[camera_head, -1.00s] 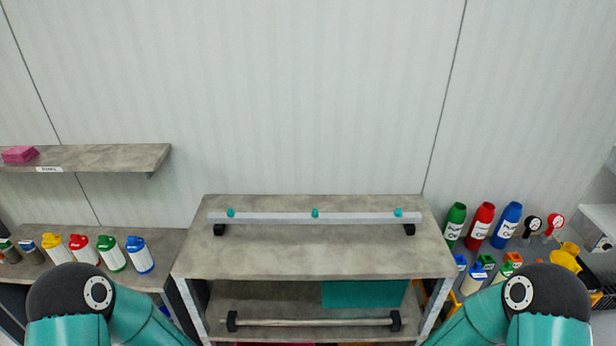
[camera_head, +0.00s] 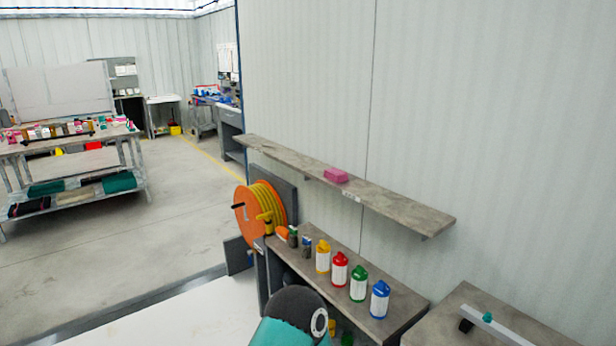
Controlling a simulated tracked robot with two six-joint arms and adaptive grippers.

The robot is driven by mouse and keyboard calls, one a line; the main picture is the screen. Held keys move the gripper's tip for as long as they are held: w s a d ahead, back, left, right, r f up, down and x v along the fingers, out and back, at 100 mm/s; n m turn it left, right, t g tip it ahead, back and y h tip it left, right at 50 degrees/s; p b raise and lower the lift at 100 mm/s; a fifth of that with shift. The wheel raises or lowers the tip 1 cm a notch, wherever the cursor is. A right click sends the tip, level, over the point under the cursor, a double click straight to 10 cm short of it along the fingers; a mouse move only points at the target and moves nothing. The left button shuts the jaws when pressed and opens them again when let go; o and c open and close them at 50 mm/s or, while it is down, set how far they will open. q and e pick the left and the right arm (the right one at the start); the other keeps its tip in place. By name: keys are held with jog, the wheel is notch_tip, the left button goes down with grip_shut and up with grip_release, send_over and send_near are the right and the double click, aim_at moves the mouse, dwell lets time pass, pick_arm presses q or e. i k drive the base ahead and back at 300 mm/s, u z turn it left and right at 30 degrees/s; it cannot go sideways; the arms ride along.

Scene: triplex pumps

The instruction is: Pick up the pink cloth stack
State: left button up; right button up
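The pink cloth stack (camera_head: 336,175) lies on the grey wall shelf (camera_head: 405,208), near the middle of its length. A small white label sits on the shelf's front edge close to it. Nothing touches the stack. A teal and dark part of one of my arms shows at the bottom of the head view, well below the shelf. Neither of my grippers is in view.
Under the shelf, a bench (camera_head: 399,306) carries several bottles, including a yellow one (camera_head: 323,257) and a blue one (camera_head: 379,299). An orange hose reel (camera_head: 246,217) stands left of it. The floor (camera_head: 150,240) at left is open, with a worktable (camera_head: 75,148) beyond.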

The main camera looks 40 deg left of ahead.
aim_at(336, 175)
jog(key=u, duration=1.2)
jog(key=k, duration=0.9)
jog(key=u, duration=0.1)
jog(key=i, duration=0.8)
jog(key=z, duration=0.05)
